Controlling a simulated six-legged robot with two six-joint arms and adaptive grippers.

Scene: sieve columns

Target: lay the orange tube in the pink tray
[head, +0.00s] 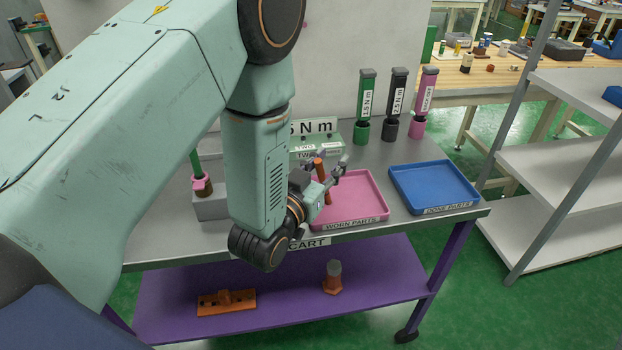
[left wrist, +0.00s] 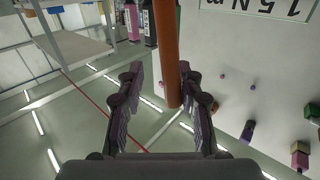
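The orange tube (head: 327,192) stands tilted over the pink tray (head: 370,192) in the head view. I cannot tell whether its lower end touches the tray. My left gripper (head: 331,170) is above the tray's left part with its fingers spread around the tube. In the left wrist view the orange tube (left wrist: 167,50) runs down from the top edge between the fingers of my left gripper (left wrist: 160,80). It is close to the right finger, and a gap shows on the left finger's side. My right gripper is in neither view.
A blue tray (head: 435,187) lies to the right of the pink tray. Green, black and pink torque tools (head: 396,105) stand behind on the grey cart top. A grey block with a pink-collared tool (head: 203,187) is at left. A shelf rack (head: 550,150) stands right.

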